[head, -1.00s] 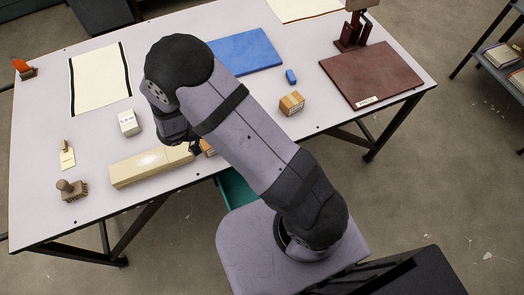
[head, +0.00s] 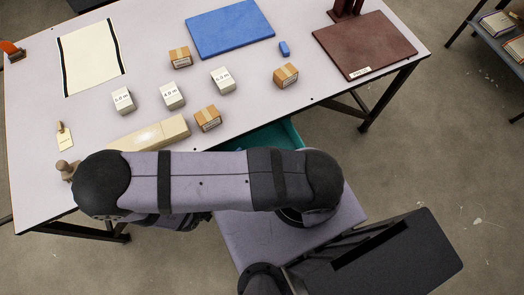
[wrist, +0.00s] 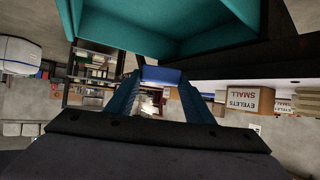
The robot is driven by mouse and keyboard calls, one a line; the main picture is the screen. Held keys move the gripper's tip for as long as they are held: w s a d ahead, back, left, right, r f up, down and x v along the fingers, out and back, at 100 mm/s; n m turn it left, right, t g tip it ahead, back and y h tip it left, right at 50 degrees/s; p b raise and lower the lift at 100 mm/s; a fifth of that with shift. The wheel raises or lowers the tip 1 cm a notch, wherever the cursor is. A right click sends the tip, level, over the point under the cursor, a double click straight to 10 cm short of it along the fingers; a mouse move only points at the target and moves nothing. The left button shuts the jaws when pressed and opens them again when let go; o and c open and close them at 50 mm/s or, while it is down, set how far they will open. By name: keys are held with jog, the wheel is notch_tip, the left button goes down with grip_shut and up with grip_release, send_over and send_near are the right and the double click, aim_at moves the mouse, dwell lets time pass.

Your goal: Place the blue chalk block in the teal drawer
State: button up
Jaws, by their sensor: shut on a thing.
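My gripper (wrist: 161,82) is shut on a small blue block (wrist: 163,75), held between the fingertips in the wrist view. In the head view my arm hides the fingertips and the held block. The teal drawer (head: 287,132) is open below the table's front edge, partly covered by my arm. Its teal walls (wrist: 180,45) fill the top of the wrist view, with the held block seen close against its lower edge; I cannot tell the gap. Another small blue block (head: 285,48) lies on the table beside the blue mat.
The table (head: 215,135) holds a blue mat (head: 230,28), a brown board (head: 365,47), cardboard boxes (head: 286,75), white labelled blocks (head: 172,96) and a long cream block (head: 150,134). A brush (head: 67,170) stands at the front left. A shelf (head: 490,45) is at right.

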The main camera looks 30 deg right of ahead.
notch_tip(320, 180, down, 6)
jog(key=b, duration=0.6)
jog(key=shift+f, duration=0.15)
jog(key=shift+s+f+b, duration=0.1)
jog(key=shift+b, duration=0.2)
notch_tip(320, 180, down, 4)
jog(key=b, duration=0.3)
jog(key=shift+r+b, duration=0.2)
jog(key=shift+b, duration=0.15)
jog(key=shift+f, duration=0.4)
jog(key=shift+f, duration=0.2)
jog(key=o, duration=1)
